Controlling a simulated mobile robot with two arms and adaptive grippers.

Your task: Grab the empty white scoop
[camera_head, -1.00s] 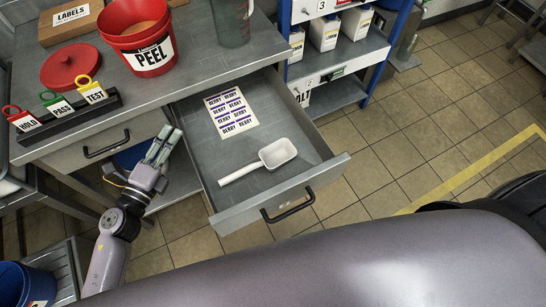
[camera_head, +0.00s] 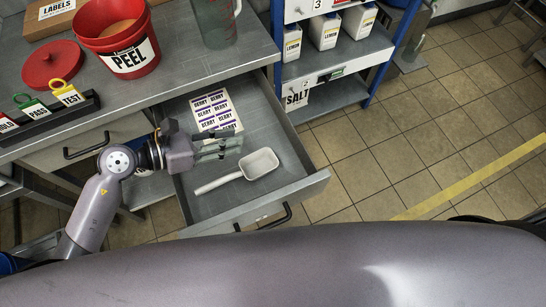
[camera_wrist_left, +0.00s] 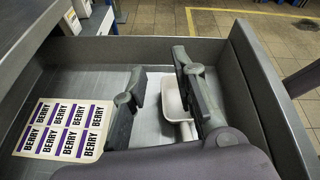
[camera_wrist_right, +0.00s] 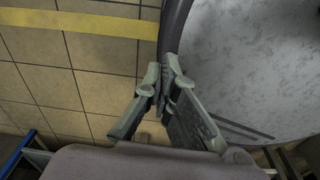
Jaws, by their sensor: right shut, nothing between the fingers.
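The empty white scoop (camera_head: 259,164) lies in the open grey drawer (camera_head: 315,181), its handle pointing to the lower left in the head view. It also shows in the left wrist view (camera_wrist_left: 173,98), partly hidden behind a finger. My left gripper (camera_head: 240,147) is over the drawer, just to the upper left of the scoop bowl. Its fingers are apart and empty in the left wrist view (camera_wrist_left: 158,72). My right gripper (camera_wrist_right: 164,75) is shut and empty, away from the drawer, by a round grey surface.
A sheet of BERRY labels (camera_head: 215,110) lies at the back of the drawer. The red PEEL bucket (camera_head: 130,62), red lid (camera_head: 52,65) and tag rack (camera_head: 50,118) stand on the counter. A blue-framed shelf (camera_head: 330,90) stands behind the drawer at right.

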